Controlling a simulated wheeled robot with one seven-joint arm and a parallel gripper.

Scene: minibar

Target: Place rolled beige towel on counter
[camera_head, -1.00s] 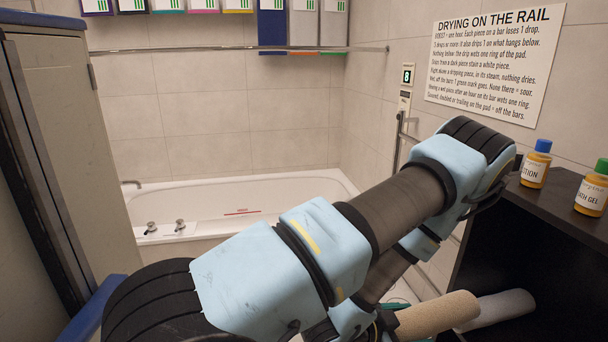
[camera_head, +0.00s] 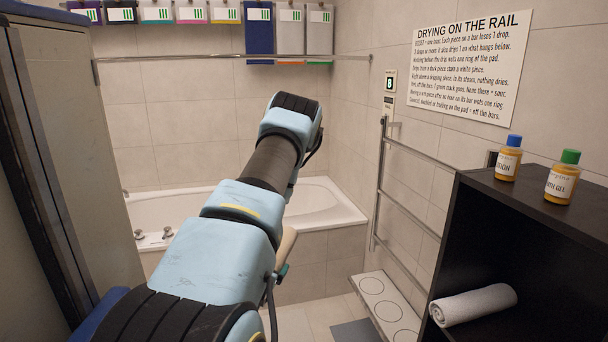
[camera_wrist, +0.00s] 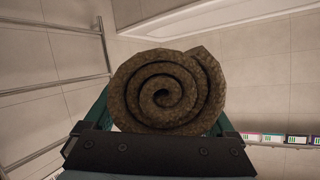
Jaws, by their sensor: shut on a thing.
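The rolled beige towel (camera_wrist: 165,92) fills the middle of the wrist view, its spiral end facing the camera, looking brown in shadow. My gripper (camera_wrist: 160,125) is shut on it, with a green finger on each side of the roll. In the head view a small part of the beige towel (camera_head: 288,240) shows beside my arm; the rest of it and most of my gripper are hidden behind the arm. A dark shelf unit (camera_head: 470,186) with a flat top stands at the right. I cannot tell whether its top is the counter.
Two bottles, one blue-capped (camera_head: 508,160) and one green-capped (camera_head: 562,180), stand on the unit's top. A pale rolled towel (camera_head: 474,304) lies inside it. A wall rail (camera_head: 378,185), a ringed pad (camera_head: 388,308) and a bathtub (camera_head: 345,208) are beyond.

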